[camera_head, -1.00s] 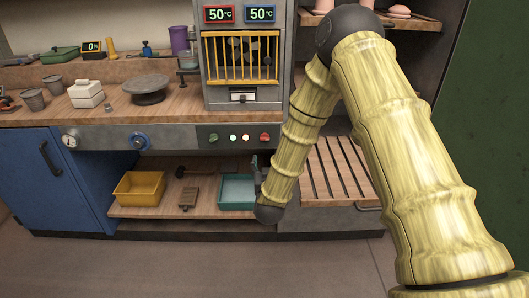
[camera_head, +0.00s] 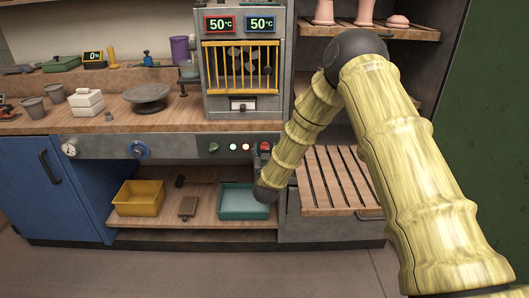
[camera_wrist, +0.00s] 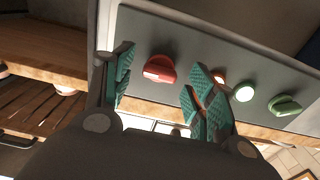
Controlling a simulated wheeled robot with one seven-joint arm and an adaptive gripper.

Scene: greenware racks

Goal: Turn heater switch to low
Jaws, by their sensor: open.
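My gripper (camera_head: 264,158) is at the front control panel (camera_head: 180,146), below the worktop. In the wrist view my open gripper (camera_wrist: 162,86) has its teal-padded fingers apart, with a red knob (camera_wrist: 160,69) in the gap between them. I cannot tell whether a finger touches the knob. A green knob (camera_wrist: 285,105) and small lit lamps lie to the right in the wrist view. In the head view the green knob (camera_head: 214,147) is left of the lamps. A grey heater-like cabinet (camera_head: 207,85) has a white switch plate (camera_head: 243,105) under its yellow grille. No switch label is readable.
Two displays (camera_head: 220,24) above the grille read 50°C. A blue dial (camera_head: 139,150) and a gauge (camera_head: 69,150) are further left on the panel. A yellow bin (camera_head: 139,198) and a teal tray (camera_head: 238,202) sit on the shelf below. A slatted rack (camera_head: 335,180) is at right.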

